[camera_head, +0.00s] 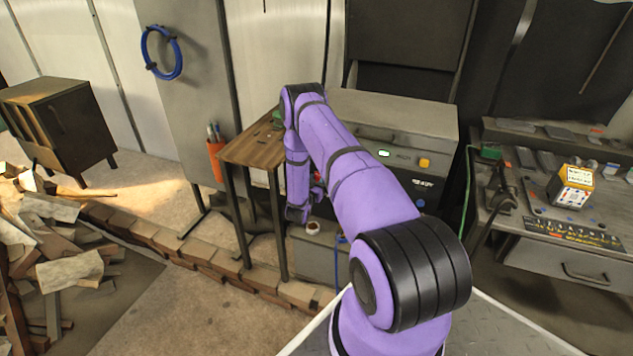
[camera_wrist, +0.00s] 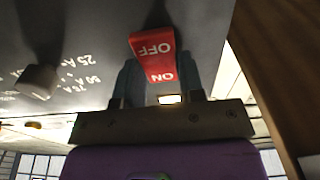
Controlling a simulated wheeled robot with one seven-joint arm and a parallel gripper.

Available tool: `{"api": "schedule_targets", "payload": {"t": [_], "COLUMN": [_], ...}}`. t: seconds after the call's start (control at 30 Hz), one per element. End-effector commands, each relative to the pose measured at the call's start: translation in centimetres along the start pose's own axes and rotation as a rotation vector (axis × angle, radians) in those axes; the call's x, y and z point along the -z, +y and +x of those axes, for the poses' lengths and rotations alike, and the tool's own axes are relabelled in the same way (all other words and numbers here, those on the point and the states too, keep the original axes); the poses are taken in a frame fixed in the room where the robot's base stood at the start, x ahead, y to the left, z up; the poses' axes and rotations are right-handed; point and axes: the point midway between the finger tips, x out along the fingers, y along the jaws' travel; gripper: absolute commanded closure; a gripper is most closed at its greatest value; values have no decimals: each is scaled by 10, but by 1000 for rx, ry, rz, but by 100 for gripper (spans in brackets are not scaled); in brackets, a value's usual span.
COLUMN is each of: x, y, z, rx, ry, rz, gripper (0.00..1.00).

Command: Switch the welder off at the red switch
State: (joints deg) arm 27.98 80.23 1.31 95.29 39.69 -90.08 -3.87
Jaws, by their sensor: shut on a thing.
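The red switch (camera_wrist: 153,58), marked OFF and ON, fills the space between my fingers in the wrist view. Its lettering appears upside down there, and I cannot tell which end is pressed in. My gripper (camera_wrist: 157,72) is shut on the switch, with one blue-grey finger on each side. The grey panel (camera_wrist: 85,30) around it carries a knob (camera_wrist: 37,80) and white amp markings. In the head view, the grey machine cabinet (camera_head: 400,115) stands behind my purple arm, with a lit green lamp (camera_head: 384,153).
A wooden-topped table (camera_head: 252,148) stands close left of my arm. A workbench (camera_head: 560,225) with a yellow-and-white box (camera_head: 570,187) is on the right. A low brick edging (camera_head: 205,252) crosses the floor; scrap wood (camera_head: 60,225) lies at left.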

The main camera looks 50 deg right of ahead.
Motion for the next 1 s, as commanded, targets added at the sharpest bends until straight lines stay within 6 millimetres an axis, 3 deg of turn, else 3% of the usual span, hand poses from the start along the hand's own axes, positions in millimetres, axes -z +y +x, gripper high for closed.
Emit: {"api": "schedule_targets", "payload": {"t": [0.4, 0.77, 0.8, 0.9, 1.0], "x": [-8, -8, -8, -8, -8], "y": [0, 0, 0, 0, 0], "z": [-2, -2, -2, -2, -2], "rx": [2, 1, 1, 1, 1], "ry": [297, 317, 317, 317, 317], "rz": [-1, 0, 0, 0, 0], "gripper": [88, 88, 59, 38, 38]}}
